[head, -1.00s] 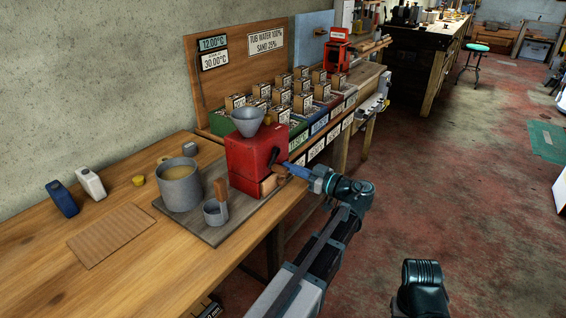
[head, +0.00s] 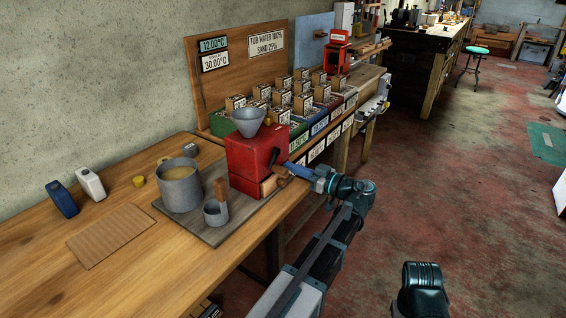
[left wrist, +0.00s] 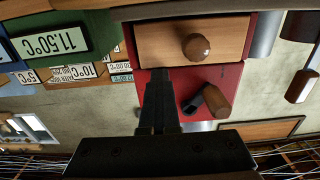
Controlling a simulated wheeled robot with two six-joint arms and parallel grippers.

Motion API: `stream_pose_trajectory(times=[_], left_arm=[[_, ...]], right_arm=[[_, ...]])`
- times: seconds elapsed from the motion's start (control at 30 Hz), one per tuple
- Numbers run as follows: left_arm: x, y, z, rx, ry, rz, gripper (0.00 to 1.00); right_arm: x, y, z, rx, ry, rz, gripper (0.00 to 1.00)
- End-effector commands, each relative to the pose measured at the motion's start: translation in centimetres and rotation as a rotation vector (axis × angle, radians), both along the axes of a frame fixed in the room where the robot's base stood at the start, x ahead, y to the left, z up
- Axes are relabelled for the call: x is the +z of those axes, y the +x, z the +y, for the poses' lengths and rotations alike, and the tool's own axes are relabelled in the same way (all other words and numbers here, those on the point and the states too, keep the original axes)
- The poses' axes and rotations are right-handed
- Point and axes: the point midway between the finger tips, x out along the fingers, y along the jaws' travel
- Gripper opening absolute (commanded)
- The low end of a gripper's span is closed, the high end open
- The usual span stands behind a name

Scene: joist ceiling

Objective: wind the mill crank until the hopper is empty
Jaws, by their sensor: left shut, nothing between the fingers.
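The red mill (head: 250,160) stands on a dark board at the bench's front edge. Its grey funnel hopper (head: 248,121) is on top; whether anything lies in it is too small to tell. The dark crank (head: 274,157) is on the mill's right-hand face. In the left wrist view, which looks upside down, the crank's wooden grip (left wrist: 219,101) is right of my fingers, apart from them. The wooden drawer (left wrist: 180,40) with its round knob shows above. My left gripper (left wrist: 158,76) is shut and empty in front of the red face. My right gripper is out of view.
A grey tub (head: 180,187) and a small grey cup (head: 214,213) stand left of the mill on the board (head: 205,236). Labelled bins with boxes stand behind the mill. The floor to the right is open.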

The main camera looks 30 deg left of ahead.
Motion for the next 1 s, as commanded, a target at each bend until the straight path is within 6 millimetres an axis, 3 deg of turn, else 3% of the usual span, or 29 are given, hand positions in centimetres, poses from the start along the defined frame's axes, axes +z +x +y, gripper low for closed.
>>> stream_pose_trajectory(times=[0.5, 0.87, 1.0], left_arm=[[-1.2, 2.1, -0.3, -0.011, -0.012, 0.0, 0.0], [-1.2, 2.2, -0.4, -0.012, -0.012, -0.001, 0.0], [-1.2, 2.2, -0.4, -0.012, -0.012, -0.001, 0.23]], right_arm=[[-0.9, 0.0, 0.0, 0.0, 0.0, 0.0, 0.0], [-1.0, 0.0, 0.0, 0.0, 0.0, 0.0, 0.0], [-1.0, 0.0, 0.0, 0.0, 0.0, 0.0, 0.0]])
